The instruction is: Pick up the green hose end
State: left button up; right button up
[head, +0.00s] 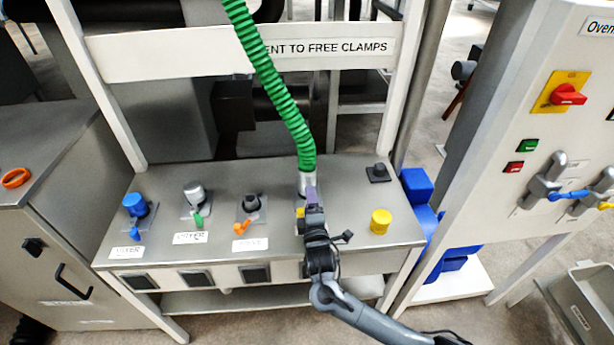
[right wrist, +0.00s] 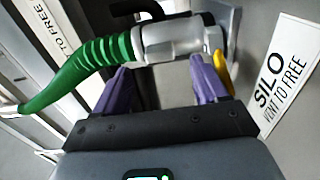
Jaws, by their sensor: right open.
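The green hose (head: 275,85) hangs from the top of the head view and ends in a grey metal coupling (head: 307,184) at the bench's fourth station. My right gripper (head: 311,198) is right at this coupling, coming from the front. In the right wrist view, the green hose (right wrist: 75,75) comes from the left and the coupling (right wrist: 170,40) lies across the tips of my open purple fingers (right wrist: 160,82). I cannot tell whether they touch it. A yellow lever (right wrist: 221,72) sits beside the right finger. My gripper hides the coupling's lower part. My left gripper is out of view.
The grey bench (head: 165,170) carries a blue port (head: 135,205), a grey port (head: 195,192), a dark port (head: 252,203) and a yellow button (head: 380,221). A white frame with a sign (head: 340,50) stands behind. An oven panel (head: 530,110) is at the right.

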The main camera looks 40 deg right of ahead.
aim_at(307, 177)
jog(key=shift+w+d, duration=0.35)
jog(key=b+x, duration=0.1)
jog(key=x, duration=0.2)
jog(key=shift+d+b, duration=0.25)
jog(key=shift+b, duration=0.05)
jog(key=shift+w+d, duration=0.3)
jog(key=shift+w, duration=0.2)
jog(key=c, duration=1.2)
grip_shut()
